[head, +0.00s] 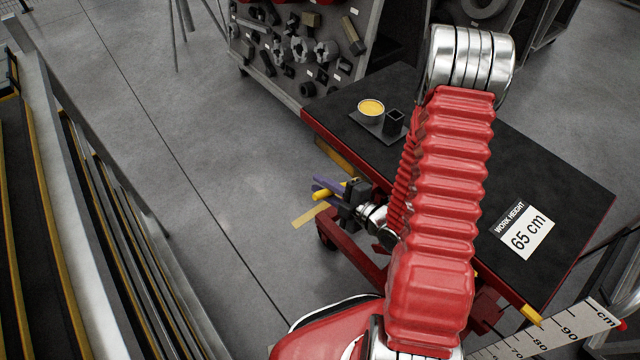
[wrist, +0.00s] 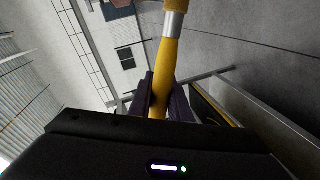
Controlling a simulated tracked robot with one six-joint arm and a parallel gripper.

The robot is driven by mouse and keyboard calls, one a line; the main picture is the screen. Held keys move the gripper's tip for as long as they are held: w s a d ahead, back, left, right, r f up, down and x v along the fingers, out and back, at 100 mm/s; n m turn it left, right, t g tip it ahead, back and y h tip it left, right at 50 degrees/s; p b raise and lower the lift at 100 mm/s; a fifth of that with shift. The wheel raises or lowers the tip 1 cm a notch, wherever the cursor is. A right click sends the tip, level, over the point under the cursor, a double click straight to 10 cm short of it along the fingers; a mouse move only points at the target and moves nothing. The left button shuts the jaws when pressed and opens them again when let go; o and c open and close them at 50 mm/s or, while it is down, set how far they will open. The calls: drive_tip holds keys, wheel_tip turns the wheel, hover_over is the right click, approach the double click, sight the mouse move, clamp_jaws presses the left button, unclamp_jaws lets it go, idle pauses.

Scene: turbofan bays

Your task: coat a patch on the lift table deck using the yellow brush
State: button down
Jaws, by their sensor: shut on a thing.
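My gripper (head: 328,188) has purple fingers and is shut on the yellow brush (head: 322,195), out beyond the left edge of the lift table. In the wrist view the brush's yellow handle (wrist: 165,70) rises between the fingers (wrist: 163,92) to a silver collar; its tip is cut off at the top. The lift table deck (head: 560,190) is black with a red edge. A pot of yellow coating (head: 371,109) stands on a small dark tray (head: 368,127) at the deck's far left. My arm hides the deck's middle. I see no marked patch on the visible deck.
A black square holder (head: 396,121) stands beside the pot. A white "65 cm" work height sign (head: 524,231) lies on the deck's right part. A rack of metal parts (head: 300,45) stands behind. Railings (head: 90,170) run along the left, with open floor between.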

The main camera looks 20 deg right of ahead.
sight(330, 194)
drive_tip(key=shift+s, duration=0.1)
drive_tip(key=shift+f+v, duration=0.2)
drive_tip(key=shift+v, duration=0.6)
drive_tip(key=shift+f+v, duration=0.15)
drive_tip(key=shift+v, duration=0.65)
drive_tip(key=shift+a, duration=0.15)
drive_tip(key=shift+w+a, duration=0.25)
drive_tip(key=shift+w, duration=0.55)
drive_tip(key=shift+w+a, duration=0.25)
drive_tip(key=shift+w, duration=0.6)
drive_tip(key=shift+w+a, duration=0.25)
drive_tip(key=shift+w, duration=0.55)
drive_tip(key=shift+w+a, duration=0.25)
drive_tip(key=shift+w, duration=0.55)
